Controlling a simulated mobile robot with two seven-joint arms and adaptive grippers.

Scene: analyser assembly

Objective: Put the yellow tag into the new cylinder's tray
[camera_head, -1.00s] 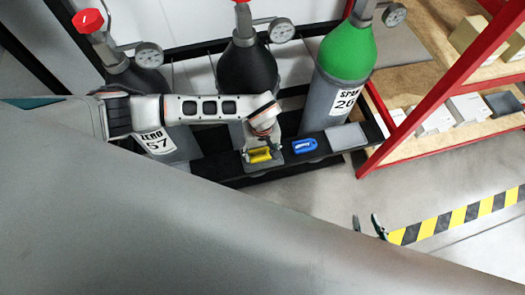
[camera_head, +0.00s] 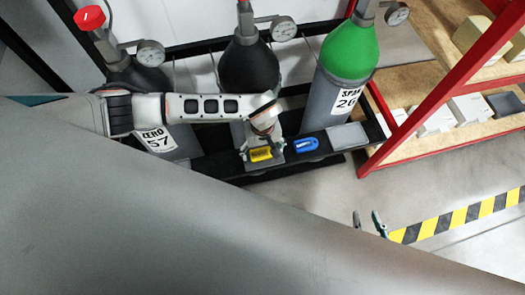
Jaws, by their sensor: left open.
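The yellow tag (camera_head: 261,154) lies in the small grey tray (camera_head: 277,158) on the rack's front ledge, before the dark middle cylinder (camera_head: 249,68). My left gripper (camera_head: 260,149) is open just over the tag, with a finger towards each end of it. From this angle I cannot tell whether the fingers touch the tag. My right gripper (camera_head: 369,222) shows only its two fingertips, apart and empty, over the floor at lower right.
A blue tag (camera_head: 306,144) lies on the ledge to the right, and an empty grey tray (camera_head: 347,136) sits before the green-topped cylinder (camera_head: 347,52). The ZERO 57 cylinder (camera_head: 157,138) stands left, partly behind my arm. A red-framed shelf (camera_head: 428,90) stands right.

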